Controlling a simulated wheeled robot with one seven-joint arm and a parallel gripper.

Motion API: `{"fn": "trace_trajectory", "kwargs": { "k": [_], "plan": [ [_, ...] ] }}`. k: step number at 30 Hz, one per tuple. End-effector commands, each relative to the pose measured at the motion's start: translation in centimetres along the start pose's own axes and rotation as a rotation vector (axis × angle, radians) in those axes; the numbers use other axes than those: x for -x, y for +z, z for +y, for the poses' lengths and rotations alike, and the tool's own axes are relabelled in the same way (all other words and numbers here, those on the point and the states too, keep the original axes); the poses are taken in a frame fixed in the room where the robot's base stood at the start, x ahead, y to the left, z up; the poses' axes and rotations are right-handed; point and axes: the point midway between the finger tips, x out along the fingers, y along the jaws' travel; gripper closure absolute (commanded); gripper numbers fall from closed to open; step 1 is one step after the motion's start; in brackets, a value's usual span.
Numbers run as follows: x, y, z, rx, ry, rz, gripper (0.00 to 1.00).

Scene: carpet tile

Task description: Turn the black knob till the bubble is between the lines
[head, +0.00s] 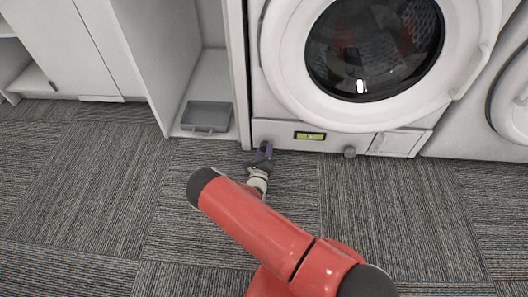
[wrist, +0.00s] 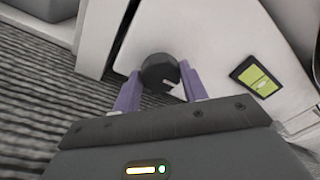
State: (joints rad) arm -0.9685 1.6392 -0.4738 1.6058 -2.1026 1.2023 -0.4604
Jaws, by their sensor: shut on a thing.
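The black knob (wrist: 158,70) is round with a pale mark on its face, and sits low on the washer's front panel. My gripper (wrist: 161,76) has its two purple fingers on either side of the knob, shut on it. In the head view my gripper (head: 263,152) is at the lower left of the washer and hides the knob. The green bubble level (head: 310,136) is in a dark frame to the right of the knob. It also shows tilted in the wrist view (wrist: 258,80). The bubble's place against the lines is too small to tell.
The white washer (head: 270,75) has a round glass door above the panel. A grey tray (head: 206,116) lies in the open cabinet at left. The carpet (head: 90,190) is clear.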

Motion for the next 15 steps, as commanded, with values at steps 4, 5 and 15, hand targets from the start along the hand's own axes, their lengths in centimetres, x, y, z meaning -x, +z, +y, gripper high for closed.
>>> {"fn": "trace_trajectory", "kwargs": {
  "k": [4,5,15],
  "plan": [
    [0.02,0.03,-0.02,-0.014,0.001,0.001,0.8],
    [0.02,0.04,-0.03,-0.021,0.002,0.002,0.8],
    [0.02,0.2,-0.25,-0.208,0.013,0.014,0.8]
  ]
}}
